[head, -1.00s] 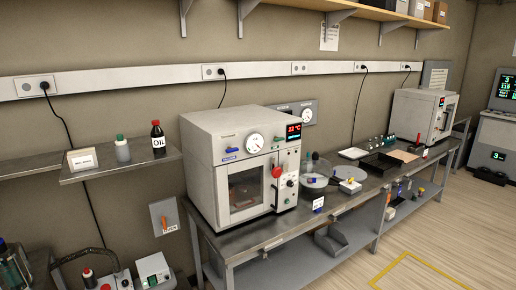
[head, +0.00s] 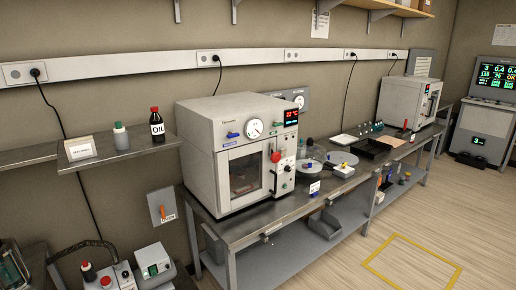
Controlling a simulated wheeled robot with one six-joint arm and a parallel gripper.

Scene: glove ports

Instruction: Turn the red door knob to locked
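A white oven-like cabinet (head: 205,115) stands on the metal bench, with a glass door (head: 244,172), a round dial and a lit red display. A red knob (head: 276,157) sits at the right edge of its door, beside the control panel. The knob is small here, and I cannot tell whether it stands at locked. The door looks shut. My gripper is not in view.
A shelf at left holds a white bottle (head: 121,136), an OIL bottle (head: 157,125) and a card. The bench (head: 257,226) runs right past glassware and a black tray (head: 370,147) to a second white cabinet (head: 405,101). Wooden floor with a yellow outline (head: 412,262) is clear.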

